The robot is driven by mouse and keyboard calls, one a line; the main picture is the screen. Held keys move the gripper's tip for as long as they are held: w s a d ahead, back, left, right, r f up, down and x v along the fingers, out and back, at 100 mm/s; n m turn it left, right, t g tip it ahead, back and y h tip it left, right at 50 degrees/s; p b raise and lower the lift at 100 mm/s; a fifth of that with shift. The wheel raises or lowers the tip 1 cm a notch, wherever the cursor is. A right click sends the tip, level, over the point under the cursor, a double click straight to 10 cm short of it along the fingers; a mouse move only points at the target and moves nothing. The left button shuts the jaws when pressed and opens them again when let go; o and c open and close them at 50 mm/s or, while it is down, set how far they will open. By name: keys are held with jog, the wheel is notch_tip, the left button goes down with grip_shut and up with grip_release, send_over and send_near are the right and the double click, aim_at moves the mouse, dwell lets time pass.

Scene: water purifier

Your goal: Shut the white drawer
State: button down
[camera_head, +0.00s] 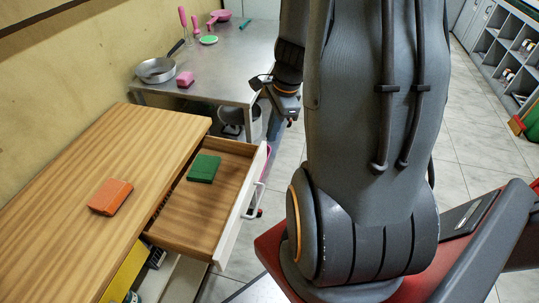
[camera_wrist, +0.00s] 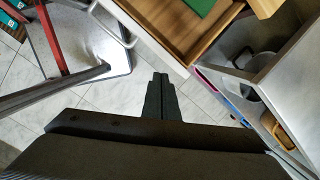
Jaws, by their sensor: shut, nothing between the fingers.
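The white drawer (camera_head: 232,222) is pulled well out from under the wooden counter in the head view. Its wooden inside shows, with a green block (camera_head: 204,168) lying in it. A white handle (camera_head: 255,200) sits on its front. In the wrist view the drawer's white front (camera_wrist: 150,32) and handle (camera_wrist: 113,27) are at the top. My gripper (camera_wrist: 161,78) is shut and empty there, apart from the front and over the floor in the picture. In the head view my arm hides part of the scene, and the fingertips are hard to make out.
The wooden counter (camera_head: 105,178) holds an orange block (camera_head: 110,196). A metal table (camera_head: 230,62) with a pan (camera_head: 157,70) and a pink sponge (camera_head: 185,79) stands behind. Tiled floor (camera_head: 465,150) is open at the right. Shelves (camera_head: 502,60) stand far right.

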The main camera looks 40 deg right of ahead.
jog(key=d+f+m, duration=0.4)
jog(key=d+m, duration=0.3)
jog(key=w+a+f+b, duration=0.1)
jog(key=w+a+f, duration=0.3)
jog(key=f, duration=0.5)
jog(key=shift+a+f+t+b, duration=0.15)
jog(key=shift+f+t+b, duration=0.15)
jog(key=shift+f, duration=0.05)
jog(key=shift+w, duration=0.1)
